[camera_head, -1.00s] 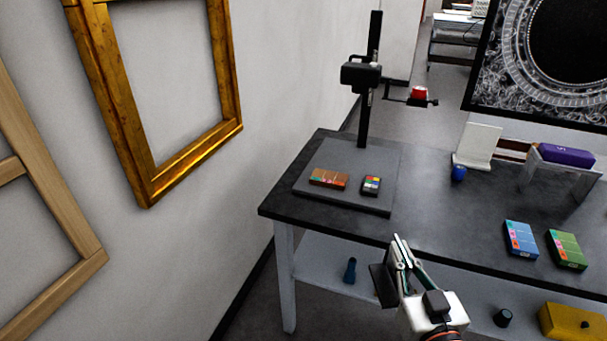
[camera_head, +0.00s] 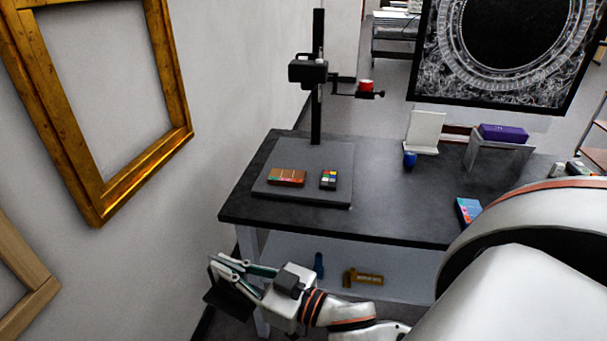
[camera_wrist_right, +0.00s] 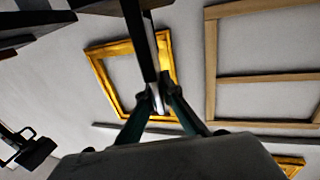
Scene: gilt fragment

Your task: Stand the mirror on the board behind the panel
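My right gripper (camera_head: 220,264) is low in front of the table's left corner, beyond the edge. Its fingers look closed on a dark flat plate (camera_head: 229,300), probably the mirror, which hangs tilted below them. In the right wrist view this plate (camera_wrist_right: 140,40) appears nearly edge-on between the fingertips (camera_wrist_right: 157,98). Its reflective face is not clear. The grey board (camera_head: 270,186) lies on the table under a black column. A brown panel (camera_head: 287,177) with a coloured strip lies on the board's left part, left of a colour chart (camera_head: 328,179). My left gripper is out of view.
The black column (camera_head: 318,80) with its side arm and red-topped part (camera_head: 366,86) rises at the board's back. A gilt frame (camera_head: 90,190) hangs on the left wall. A blue box (camera_head: 468,210) and white stand (camera_head: 424,132) are on the dark table (camera_head: 385,215).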

